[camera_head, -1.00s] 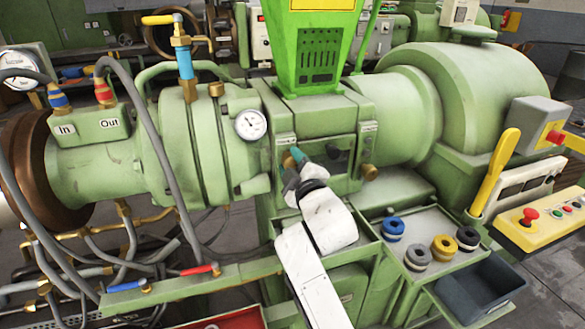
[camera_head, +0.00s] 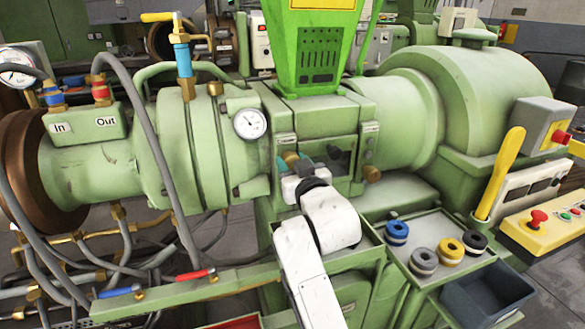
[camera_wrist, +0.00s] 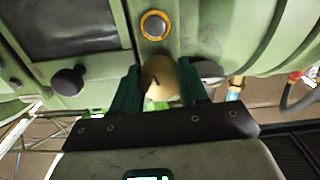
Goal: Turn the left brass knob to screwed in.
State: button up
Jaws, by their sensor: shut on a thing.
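The left brass knob (camera_head: 291,157) sits on the front of the green extruder block, below the hopper, partly hidden by my gripper (camera_head: 295,165).
A second brass knob (camera_head: 371,173) is to the right on the same block. A black knob (camera_wrist: 68,80) is beside my gripper in the wrist view. A tray (camera_head: 408,222) with several colored rings stands at lower right. A gauge (camera_head: 250,124) is at left.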

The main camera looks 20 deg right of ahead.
jog(key=m, duration=0.3)
jog(key=shift+f+m+b, duration=0.3)
jog(key=shift+b, duration=0.1)
dwell(0.4)
jog(key=o, duration=0.8)
jog(key=shift+o, duration=1.3)
jog(key=shift+r, duration=0.2)
jog(key=s, duration=1)
jog(key=shift+s+b, duration=0.4)
jog(key=shift+b, duration=0.05)
